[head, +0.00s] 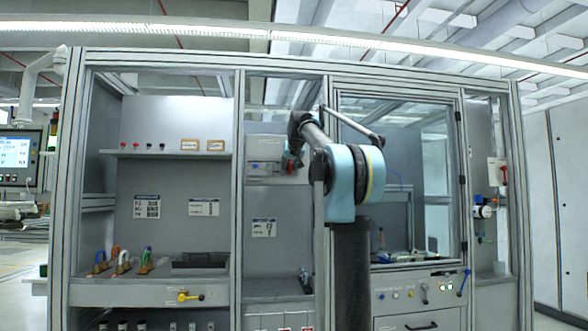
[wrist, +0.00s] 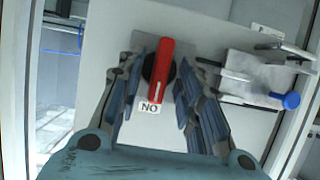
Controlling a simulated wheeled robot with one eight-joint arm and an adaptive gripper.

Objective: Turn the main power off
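A red rotary switch handle (wrist: 163,70) on a black round base is mounted on a pale panel in the wrist view. A small label (wrist: 150,107) below that end shows the letters ON upside down. My gripper (wrist: 163,62) is open, with one finger on each side of the handle; contact is not clear. In the head view my gripper (head: 291,162) is at the middle bay, and it mostly hides the switch.
In the head view, another red handle (head: 503,173) is on the far-right white box. Colored padlocks (head: 121,260) stand on the left shelf. A glazed door (head: 400,180) is behind my arm.

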